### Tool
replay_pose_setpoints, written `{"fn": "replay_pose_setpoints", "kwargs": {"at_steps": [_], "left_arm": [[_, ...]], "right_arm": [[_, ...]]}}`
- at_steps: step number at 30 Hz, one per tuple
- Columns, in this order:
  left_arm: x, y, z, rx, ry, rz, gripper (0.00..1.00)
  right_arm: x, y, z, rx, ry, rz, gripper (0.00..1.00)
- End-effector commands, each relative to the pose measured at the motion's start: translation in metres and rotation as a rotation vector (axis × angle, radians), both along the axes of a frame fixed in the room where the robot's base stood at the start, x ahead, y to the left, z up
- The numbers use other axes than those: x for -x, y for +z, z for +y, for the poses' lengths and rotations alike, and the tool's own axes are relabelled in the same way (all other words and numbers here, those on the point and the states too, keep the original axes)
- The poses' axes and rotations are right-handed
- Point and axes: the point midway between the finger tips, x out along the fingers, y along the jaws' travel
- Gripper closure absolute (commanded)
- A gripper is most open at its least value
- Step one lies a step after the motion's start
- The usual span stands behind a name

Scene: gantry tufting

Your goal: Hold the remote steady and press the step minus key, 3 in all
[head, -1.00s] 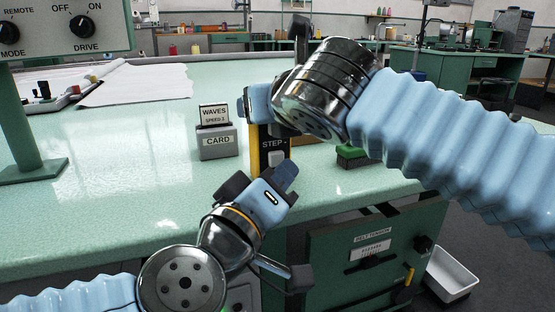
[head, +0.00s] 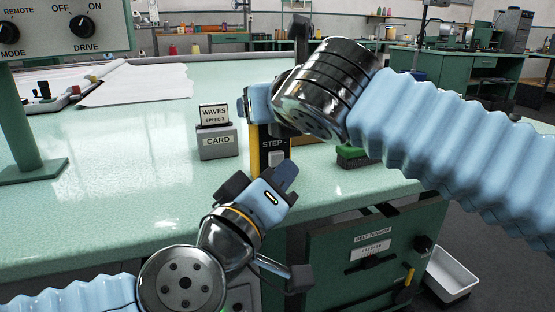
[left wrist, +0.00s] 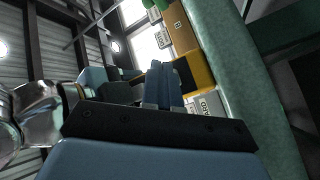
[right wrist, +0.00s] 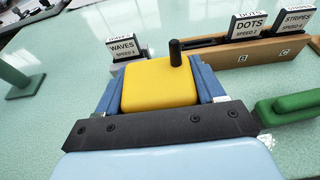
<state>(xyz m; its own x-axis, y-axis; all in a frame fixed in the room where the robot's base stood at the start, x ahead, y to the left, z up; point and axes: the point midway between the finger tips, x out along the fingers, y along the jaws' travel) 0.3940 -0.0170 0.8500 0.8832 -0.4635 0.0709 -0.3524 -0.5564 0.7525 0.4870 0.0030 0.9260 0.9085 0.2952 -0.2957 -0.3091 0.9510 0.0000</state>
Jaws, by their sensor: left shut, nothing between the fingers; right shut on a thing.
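The remote (head: 254,150) is yellow and black and stands upright above the green table. Its front panel reads "STEP -" above a pale square key (head: 277,158). My right gripper (head: 258,106) is shut on the remote; in the right wrist view the blue fingers flank the yellow body (right wrist: 159,86), from which a black stub sticks up. My left gripper (head: 286,176) is shut and empty, its fingertips just below and in front of the key. I cannot tell whether they touch it. In the left wrist view the shut fingers (left wrist: 163,84) are beside the yellow remote (left wrist: 197,72).
A grey card holder (head: 217,143) with a "WAVES" card stands left of the remote. In the right wrist view a wooden rack (right wrist: 255,53) holds "DOTS" and "STRIPES" cards. A green-topped brush-like block (head: 353,153) lies to the right. The table's left middle is clear.

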Motion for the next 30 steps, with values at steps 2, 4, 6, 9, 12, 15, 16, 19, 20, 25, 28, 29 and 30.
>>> {"fn": "replay_pose_setpoints", "kwargs": {"at_steps": [2,4,6,9,12,15,16,19,20,25,28,29,30], "left_arm": [[0.0000,0.0000,0.0000,0.000,0.000,0.000,1.00],[0.0000,0.0000,0.0000,0.000,0.000,0.000,1.00],[0.0000,0.0001,0.0001,0.000,0.000,0.000,1.00],[-0.0001,0.0001,0.0000,0.000,0.000,0.000,1.00],[-0.0017,0.0001,0.0006,0.000,0.000,0.000,1.00],[-0.0050,0.0001,0.0017,-0.001,0.000,0.000,1.00],[-0.0060,0.0001,0.0021,0.000,0.001,0.001,1.00],[-0.0082,0.0002,0.0030,0.001,0.001,0.001,1.00],[-0.0082,0.0002,0.0030,0.000,0.001,0.000,1.00],[-0.0081,0.0003,0.0027,0.000,0.000,0.000,1.00],[-0.0081,0.0003,0.0028,0.000,0.000,0.000,1.00],[-0.0082,0.0003,0.0028,0.000,0.000,0.000,1.00],[-0.0085,0.0003,0.0028,0.000,0.000,0.000,1.00]], "right_arm": [[0.0001,0.0003,0.0000,0.000,0.000,-0.001,0.74],[0.0001,0.0004,0.0000,0.000,0.000,-0.001,0.74],[0.0001,0.0004,0.0000,0.000,0.000,-0.001,0.74],[0.0001,0.0003,0.0000,0.000,0.000,-0.001,0.74],[0.0001,0.0004,0.0000,0.000,0.000,-0.001,0.74],[0.0001,0.0004,0.0000,0.000,0.000,-0.001,0.74],[0.0001,0.0004,0.0000,0.000,0.000,-0.001,0.74],[0.0001,0.0004,0.0000,0.000,0.000,-0.001,0.74],[0.0001,0.0004,0.0000,0.000,0.000,-0.001,0.74],[0.0001,0.0004,0.0000,0.000,0.000,-0.001,0.74],[0.0001,0.0004,0.0000,0.000,0.000,-0.001,0.74],[0.0001,0.0004,0.0000,0.000,0.000,-0.001,0.74],[0.0001,0.0004,0.0000,0.000,0.000,-0.001,0.74]]}}
